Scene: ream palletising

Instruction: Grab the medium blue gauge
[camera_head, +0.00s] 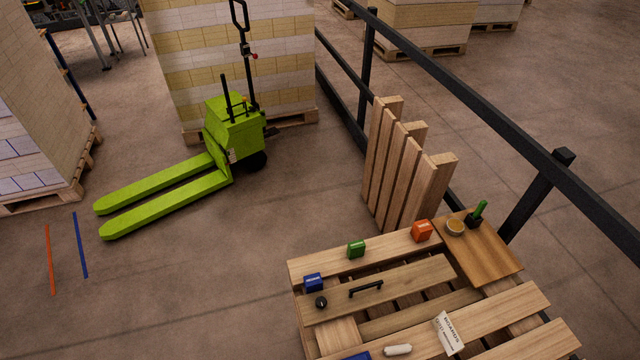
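A small blue block (313,283) sits at the left edge of the wooden pallet (460,277), on its second-from-back area near a round black knob. A second blue object (357,356) shows only as a sliver at the bottom edge of the picture, cut off by the frame. I cannot tell which of the two is the medium blue gauge. Neither of my grippers is in view.
The pallet also bears a green block (356,249), an orange block (422,231), a black handle (366,288), the black knob (321,302), a white label (448,333) and a white cylinder (398,350). A board (490,262) holds a bowl. A black railing (480,90) runs behind.

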